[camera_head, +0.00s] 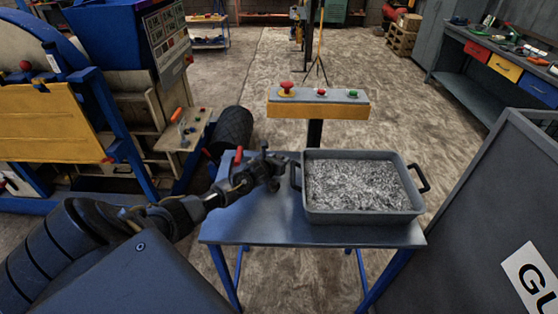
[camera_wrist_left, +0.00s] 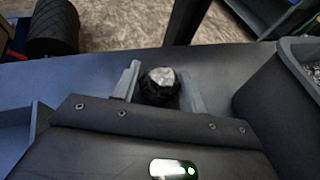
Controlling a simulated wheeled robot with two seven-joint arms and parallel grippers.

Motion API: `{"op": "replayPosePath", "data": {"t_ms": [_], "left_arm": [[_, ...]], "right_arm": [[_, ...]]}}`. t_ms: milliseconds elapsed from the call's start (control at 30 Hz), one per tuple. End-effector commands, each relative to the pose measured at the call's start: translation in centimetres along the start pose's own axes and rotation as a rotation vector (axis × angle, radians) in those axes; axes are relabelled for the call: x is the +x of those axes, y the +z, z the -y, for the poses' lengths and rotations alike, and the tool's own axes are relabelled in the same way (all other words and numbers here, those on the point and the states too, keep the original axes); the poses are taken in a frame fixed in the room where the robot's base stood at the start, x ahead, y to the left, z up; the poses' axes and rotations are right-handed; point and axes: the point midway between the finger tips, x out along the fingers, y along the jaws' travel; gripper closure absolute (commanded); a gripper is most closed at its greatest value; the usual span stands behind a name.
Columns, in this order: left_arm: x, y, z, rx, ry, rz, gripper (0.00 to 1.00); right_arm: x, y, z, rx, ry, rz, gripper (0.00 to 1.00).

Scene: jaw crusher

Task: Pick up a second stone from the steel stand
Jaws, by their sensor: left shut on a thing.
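The steel stand (camera_head: 255,230) is a grey-blue table with blue legs in the middle of the head view. My left gripper (camera_head: 268,170) reaches in from the left over the stand, beside the tray's left handle. In the left wrist view my left gripper (camera_wrist_left: 161,90) is shut on a dark, faceted stone (camera_wrist_left: 160,86) with a pale grey top face. The stone sits between the two fingers, with the stand's top (camera_wrist_left: 100,78) behind it. In the head view the gripper mostly hides the stone. I see no other loose stone on the stand. My right gripper is not in view.
A grey tray (camera_head: 362,217) full of grey crushed material fills the stand's right part. A yellow-and-grey button panel (camera_head: 318,110) stands behind it. The blue-and-yellow machine (camera_head: 60,125) is at left, a dark grey panel (camera_head: 480,200) at right. The stand's front left is clear.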

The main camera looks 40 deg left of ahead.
Motion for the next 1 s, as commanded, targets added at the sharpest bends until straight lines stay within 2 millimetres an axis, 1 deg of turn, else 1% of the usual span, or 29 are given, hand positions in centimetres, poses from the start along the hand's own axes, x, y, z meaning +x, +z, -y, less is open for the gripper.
{"op": "replayPosePath", "data": {"t_ms": [167,267,300,367,567,600,700,800,900,1000], "left_arm": [[-0.3,0.9,-0.1,0.002,0.0,0.004,0.83],[-0.8,2.2,-0.1,0.004,-0.001,0.006,0.83],[-1.1,3.0,-0.1,0.005,-0.001,0.008,0.83],[-2.5,3.9,-1.1,0.008,0.002,0.005,0.83],[-7.2,7.2,-3.9,0.011,0.001,0.004,0.83],[-8.0,6.9,-4.9,0.011,0.002,0.0,0.83],[-10.1,7.2,-6.6,0.01,0.002,-0.001,0.83],[-11.7,7.5,-7.9,0.009,0.002,-0.002,0.83],[-12.8,7.8,-8.8,0.006,0.002,-0.002,0.83],[-13.5,8.0,-9.4,0.003,0.002,-0.001,0.83]], "right_arm": [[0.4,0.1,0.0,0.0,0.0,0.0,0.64],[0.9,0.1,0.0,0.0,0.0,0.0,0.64],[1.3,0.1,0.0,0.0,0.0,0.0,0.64],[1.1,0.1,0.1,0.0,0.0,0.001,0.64],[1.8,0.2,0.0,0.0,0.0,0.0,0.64],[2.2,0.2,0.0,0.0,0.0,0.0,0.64],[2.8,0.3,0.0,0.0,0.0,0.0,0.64],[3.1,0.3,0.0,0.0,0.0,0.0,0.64],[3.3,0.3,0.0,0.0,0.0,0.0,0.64],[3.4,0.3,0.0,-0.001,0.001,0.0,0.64]]}}
